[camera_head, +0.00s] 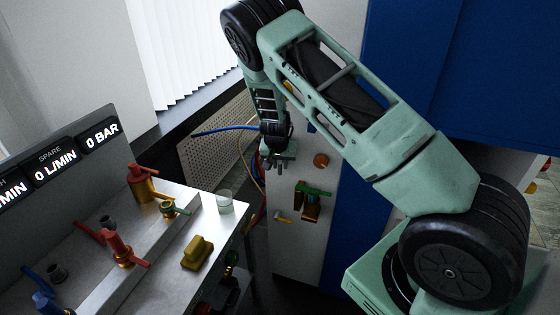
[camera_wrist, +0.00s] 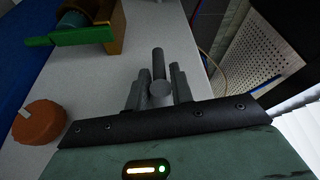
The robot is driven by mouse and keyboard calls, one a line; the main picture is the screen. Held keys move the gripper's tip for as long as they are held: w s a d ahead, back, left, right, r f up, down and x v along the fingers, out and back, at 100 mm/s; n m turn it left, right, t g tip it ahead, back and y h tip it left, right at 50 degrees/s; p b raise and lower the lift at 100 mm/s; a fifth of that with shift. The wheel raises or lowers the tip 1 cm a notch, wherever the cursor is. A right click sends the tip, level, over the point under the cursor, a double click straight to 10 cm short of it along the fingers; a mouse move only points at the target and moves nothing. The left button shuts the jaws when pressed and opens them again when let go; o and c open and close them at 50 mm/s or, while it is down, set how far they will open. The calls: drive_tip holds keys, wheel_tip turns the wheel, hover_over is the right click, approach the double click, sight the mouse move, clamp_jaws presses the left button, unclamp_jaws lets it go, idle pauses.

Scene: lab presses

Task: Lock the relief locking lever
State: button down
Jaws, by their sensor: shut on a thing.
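My gripper (camera_head: 278,160) is at the upper left of a white panel (camera_head: 300,250), pointing down toward its face. In the wrist view, its two grey fingers (camera_wrist: 159,82) stand on either side of a grey round-ended lever (camera_wrist: 158,62) and are shut on it. The lever carries no label that I can read. Its base is hidden behind the fingers. In the head view the lever cannot be told apart from the gripper.
An orange knob (camera_head: 321,160) and a green-handled brass valve (camera_head: 310,205) sit on the panel right of my gripper. A small yellow lever (camera_head: 283,219) is below. A bench (camera_head: 165,285) with coloured valves and a beaker (camera_head: 224,203) stands left. Blue hoses hang behind.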

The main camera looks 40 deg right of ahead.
drive_tip(key=c, duration=1.4)
unclamp_jaws()
drive_tip(key=shift+c, duration=0.2)
drive_tip(key=shift+r, duration=0.15)
drive_tip(key=b+v, duration=0.1)
drive_tip(key=v, duration=1.6)
drive_tip(key=shift+r, duration=0.1)
